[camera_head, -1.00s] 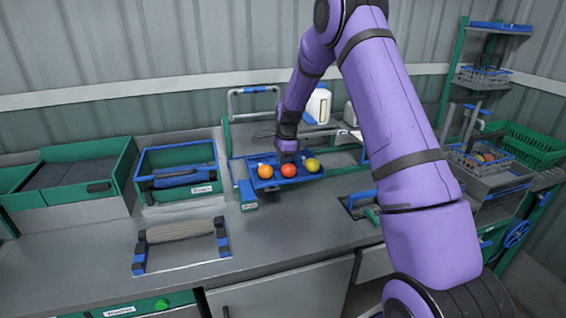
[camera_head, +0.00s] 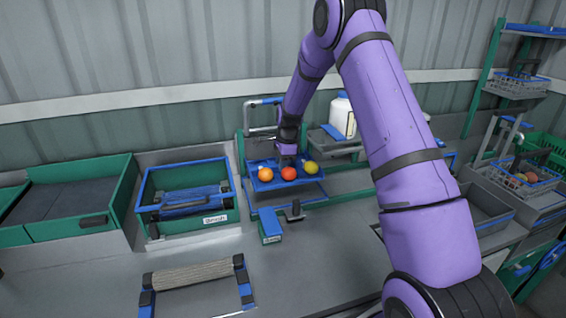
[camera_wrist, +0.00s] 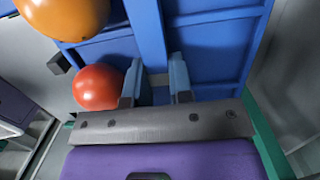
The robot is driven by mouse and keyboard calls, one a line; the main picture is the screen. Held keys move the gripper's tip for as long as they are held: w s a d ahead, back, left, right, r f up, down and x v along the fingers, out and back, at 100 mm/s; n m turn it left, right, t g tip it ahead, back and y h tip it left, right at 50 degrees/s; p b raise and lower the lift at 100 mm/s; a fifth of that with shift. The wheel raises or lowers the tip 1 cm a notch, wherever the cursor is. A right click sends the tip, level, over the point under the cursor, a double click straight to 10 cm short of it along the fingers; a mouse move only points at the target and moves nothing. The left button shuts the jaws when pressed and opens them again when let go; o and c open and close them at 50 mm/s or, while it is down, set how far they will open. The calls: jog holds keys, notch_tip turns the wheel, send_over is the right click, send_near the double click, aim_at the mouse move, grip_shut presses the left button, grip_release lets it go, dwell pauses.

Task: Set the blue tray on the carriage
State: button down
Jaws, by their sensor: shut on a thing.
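The blue tray (camera_head: 275,186) carries an orange tomato (camera_head: 265,174), a red tomato (camera_head: 288,173) and a yellow-green tomato (camera_head: 311,167) in a row. My gripper (camera_head: 287,156) points down at it from behind the red tomato. In the wrist view my gripper (camera_wrist: 157,88) is shut on the tray's blue upright bar, and the tray (camera_wrist: 215,55) looks level. The yellow-green tomato is out of that view. Under the tray lies a grey, blue-edged platform (camera_head: 292,200), apparently the carriage, beside a green frame. I cannot tell whether tray and platform touch.
A blue-topped green block (camera_head: 270,226) and a black lever (camera_head: 295,212) stand in front. A green bin (camera_head: 186,186) is left, a roller frame (camera_head: 197,275) front left. A white jug (camera_head: 342,115) on a shelf is close behind right. My arm hides the bench at right.

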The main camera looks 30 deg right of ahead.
aim_at(282, 189)
jog(key=shift+f, duration=3.1)
jog(key=shift+f, duration=0.6)
jog(key=c, duration=0.9)
grip_release()
jog(key=shift+c, duration=0.2)
jog(key=c, duration=0.3)
jog(key=shift+r, duration=0.1)
jog(key=shift+r, duration=3.4)
